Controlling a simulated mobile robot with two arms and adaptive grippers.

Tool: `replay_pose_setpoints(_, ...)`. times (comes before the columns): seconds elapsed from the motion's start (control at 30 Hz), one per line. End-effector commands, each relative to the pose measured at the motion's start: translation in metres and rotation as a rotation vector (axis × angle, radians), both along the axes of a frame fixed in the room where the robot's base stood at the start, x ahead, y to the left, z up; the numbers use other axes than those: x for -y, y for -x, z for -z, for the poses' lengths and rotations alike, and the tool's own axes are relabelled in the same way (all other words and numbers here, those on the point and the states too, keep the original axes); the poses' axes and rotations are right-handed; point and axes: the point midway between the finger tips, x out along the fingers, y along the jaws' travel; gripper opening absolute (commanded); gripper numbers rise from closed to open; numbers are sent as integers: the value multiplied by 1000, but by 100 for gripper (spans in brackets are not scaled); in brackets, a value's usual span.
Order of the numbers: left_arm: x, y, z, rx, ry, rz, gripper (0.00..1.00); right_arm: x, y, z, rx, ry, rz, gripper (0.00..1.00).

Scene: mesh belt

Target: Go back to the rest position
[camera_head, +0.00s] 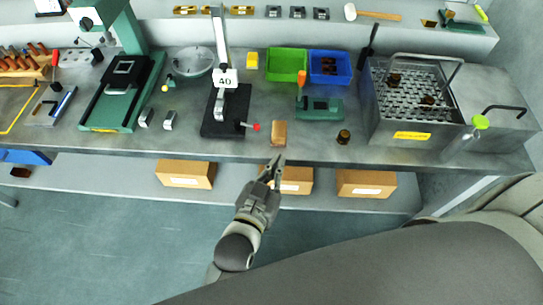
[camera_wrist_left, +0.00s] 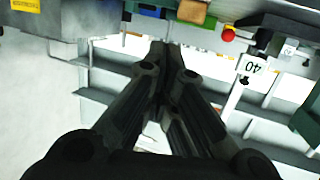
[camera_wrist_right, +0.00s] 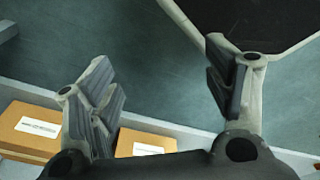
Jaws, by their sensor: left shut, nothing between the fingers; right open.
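My left gripper (camera_head: 273,172) is shut and empty in front of the bench's front edge, below a small brown block (camera_head: 279,133) on the bench top. In the left wrist view the left fingers (camera_wrist_left: 165,60) meet with nothing between them, and the brown block (camera_wrist_left: 192,11) shows beyond them at the top. My right gripper (camera_wrist_right: 165,85) is open and empty in the right wrist view, with floor and boxes behind it. I cannot make out the right gripper in the head view.
The workbench (camera_head: 300,153) carries a black stand marked 40 (camera_head: 226,105), green (camera_head: 286,65) and blue (camera_head: 329,67) bins, and a metal mesh tank (camera_head: 415,100) at right. Cardboard boxes (camera_head: 366,184) sit on the shelf below. The floor (camera_head: 90,245) at left is clear.

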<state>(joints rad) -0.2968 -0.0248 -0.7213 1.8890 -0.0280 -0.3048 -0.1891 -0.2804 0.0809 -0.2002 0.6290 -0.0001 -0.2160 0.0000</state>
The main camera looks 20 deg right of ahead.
Motion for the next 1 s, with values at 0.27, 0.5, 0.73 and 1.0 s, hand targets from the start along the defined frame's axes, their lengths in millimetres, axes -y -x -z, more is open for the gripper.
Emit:
replay_pose_setpoints(0.27, -1, 8, -2, 0, 0, 0, 0, 2, 30, 4, -44, 4, 0, 74)
replay_pose_setpoints(0.5, -1, 8, -2, 0, 0, 0, 0, 2, 29, 4, -43, 4, 0, 74)
replay_pose_setpoints(0.73, -1, 7, -1, -1, -1, -1, 0, 1, 22, 3, -32, 3, 0, 74)
replay_pose_setpoints(1.0, -28, 7, 107, -148, -116, -35, 0, 1, 19, 10, -27, 2, 1, 74)
